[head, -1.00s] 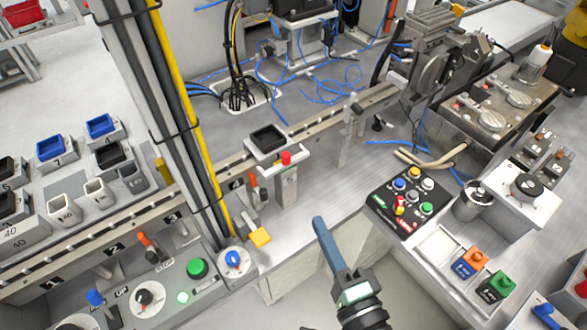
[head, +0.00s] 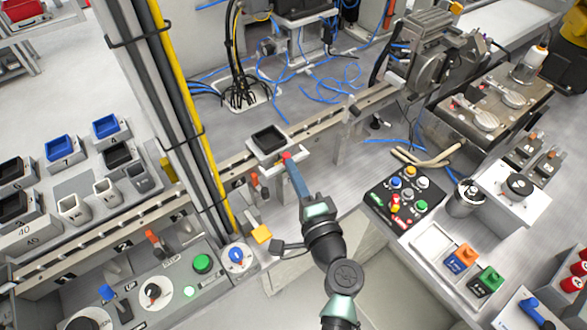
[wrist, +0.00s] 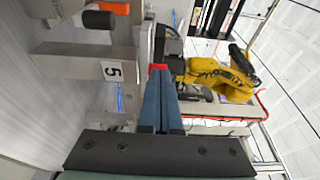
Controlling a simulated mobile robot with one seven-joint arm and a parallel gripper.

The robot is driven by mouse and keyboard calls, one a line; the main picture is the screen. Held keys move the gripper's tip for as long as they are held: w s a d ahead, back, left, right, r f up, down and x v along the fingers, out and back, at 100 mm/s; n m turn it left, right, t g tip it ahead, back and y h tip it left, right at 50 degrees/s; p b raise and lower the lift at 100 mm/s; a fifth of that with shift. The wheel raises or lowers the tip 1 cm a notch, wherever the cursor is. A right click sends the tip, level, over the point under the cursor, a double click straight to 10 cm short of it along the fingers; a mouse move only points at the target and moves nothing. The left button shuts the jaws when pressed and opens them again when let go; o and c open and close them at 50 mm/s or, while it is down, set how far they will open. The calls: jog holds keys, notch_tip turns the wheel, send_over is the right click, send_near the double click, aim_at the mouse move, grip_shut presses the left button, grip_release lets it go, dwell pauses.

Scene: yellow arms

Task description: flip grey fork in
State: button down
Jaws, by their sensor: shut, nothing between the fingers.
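A grey fork-like fixture (head: 303,152) with a red knob (head: 286,156) stands at the front of the rail, just below a black tray. I cannot clearly make out which part is the fork. My gripper (head: 291,166) is shut and empty, its long blue fingers together and their tips at the red knob. In the wrist view the fingertips (wrist: 160,80) end at a red piece (wrist: 158,67), which looks touched or very close. A grey part (wrist: 158,42) stands behind it. The fingers hide much of the fixture's post.
The black tray (head: 267,139) sits on the rail. A yellow robot arm (wrist: 215,75) is beyond. A button panel (head: 402,198) lies to the right.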

aim_at(284, 158)
jog(key=shift+w+a+r+b, duration=0.15)
jog(key=shift+w+a+b, duration=0.6)
jog(key=shift+w, duration=0.3)
